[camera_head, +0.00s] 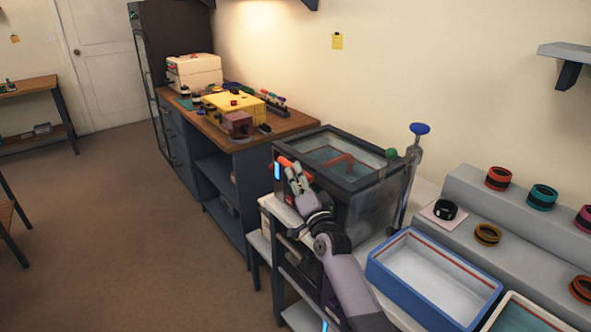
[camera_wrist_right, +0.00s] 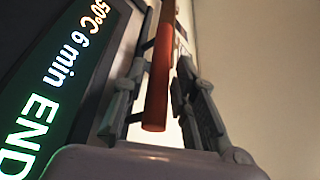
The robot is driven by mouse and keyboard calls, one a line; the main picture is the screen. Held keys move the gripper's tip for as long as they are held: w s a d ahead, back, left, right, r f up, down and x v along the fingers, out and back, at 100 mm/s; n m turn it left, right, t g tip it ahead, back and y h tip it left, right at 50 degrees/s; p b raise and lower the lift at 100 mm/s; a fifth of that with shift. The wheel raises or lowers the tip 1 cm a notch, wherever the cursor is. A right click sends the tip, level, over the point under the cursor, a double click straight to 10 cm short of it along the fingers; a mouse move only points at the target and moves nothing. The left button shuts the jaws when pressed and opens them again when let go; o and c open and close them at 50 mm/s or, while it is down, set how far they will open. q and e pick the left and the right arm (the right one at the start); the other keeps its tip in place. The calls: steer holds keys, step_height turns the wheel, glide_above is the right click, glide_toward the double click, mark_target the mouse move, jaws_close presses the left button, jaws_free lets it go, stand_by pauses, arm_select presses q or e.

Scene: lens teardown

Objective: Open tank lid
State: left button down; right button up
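The tank (camera_head: 375,208) is a dark-framed box beside the worktop. Its lid (camera_head: 362,184) has a dark frame around a glass pane and lies flat and closed on top. An orange-red bar handle (camera_head: 286,161) sits at the lid's front left edge; it also shows in the right wrist view (camera_wrist_right: 158,85). My right gripper (camera_head: 297,174) is at this handle. In the wrist view its two fingers (camera_wrist_right: 158,100) stand on either side of the bar, with visible gaps, so it looks open around it. My left gripper is in neither view.
A tank display (camera_wrist_right: 50,80) reads "50°C 6 min END". A blue-knobbed lever (camera_head: 420,129) and a green ball (camera_head: 391,153) stand behind the tank. A blue-rimmed tray (camera_head: 384,274) and stepped shelf (camera_head: 465,212) with rings lie right. A wooden bench (camera_head: 283,123) stands behind left.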

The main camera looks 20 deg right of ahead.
steer(key=shift+x, duration=1.45)
steer(key=shift+c, duration=0.5)
jaws_close()
